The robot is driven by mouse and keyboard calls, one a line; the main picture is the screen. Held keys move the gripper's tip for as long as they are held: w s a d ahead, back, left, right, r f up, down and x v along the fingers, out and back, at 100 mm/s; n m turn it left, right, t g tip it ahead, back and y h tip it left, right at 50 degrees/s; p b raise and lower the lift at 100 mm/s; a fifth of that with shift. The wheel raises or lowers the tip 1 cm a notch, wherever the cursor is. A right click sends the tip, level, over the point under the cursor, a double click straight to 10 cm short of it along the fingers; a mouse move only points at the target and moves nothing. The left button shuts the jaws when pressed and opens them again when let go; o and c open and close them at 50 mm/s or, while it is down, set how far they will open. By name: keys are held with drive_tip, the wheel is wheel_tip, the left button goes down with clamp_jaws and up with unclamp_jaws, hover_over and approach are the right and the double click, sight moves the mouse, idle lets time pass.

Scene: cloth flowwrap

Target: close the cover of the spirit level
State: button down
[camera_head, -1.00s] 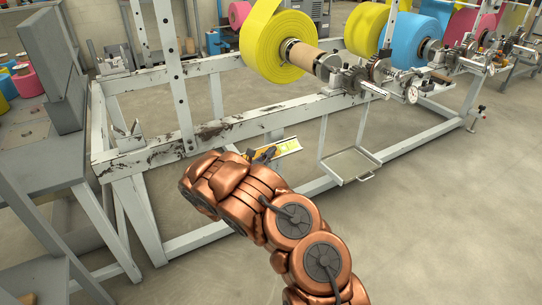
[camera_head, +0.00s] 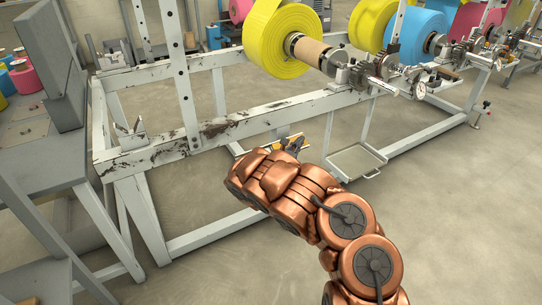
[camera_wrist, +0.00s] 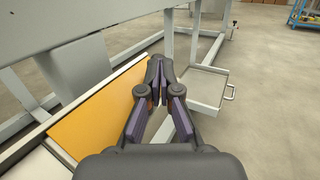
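The orange-yellow cover (camera_wrist: 98,112) is a flat panel lying along a pale rail (camera_wrist: 45,162) in the wrist view. In the head view only small yellow slivers of it (camera_head: 270,143) show beside my arm. The spirit level itself cannot be made out now. My gripper (camera_wrist: 159,72) is at the right end of the orange panel, with its dark fingertips together and nothing seen between them. Whether the fingers touch the panel cannot be told. In the head view my gripper (camera_head: 297,144) is mostly hidden behind my wrist.
A worn white machine frame (camera_head: 215,128) stands just behind my gripper. A grey metal tray (camera_head: 357,161) hangs low to the right and also shows in the wrist view (camera_wrist: 203,88). A yellow roll (camera_head: 278,40) sits above. The floor at right is open.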

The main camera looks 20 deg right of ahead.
drive_tip(key=shift+s+d+r, duration=0.1)
drive_tip(key=shift+s+d, duration=0.05)
drive_tip(key=p+v, duration=0.4)
drive_tip(key=v, duration=1)
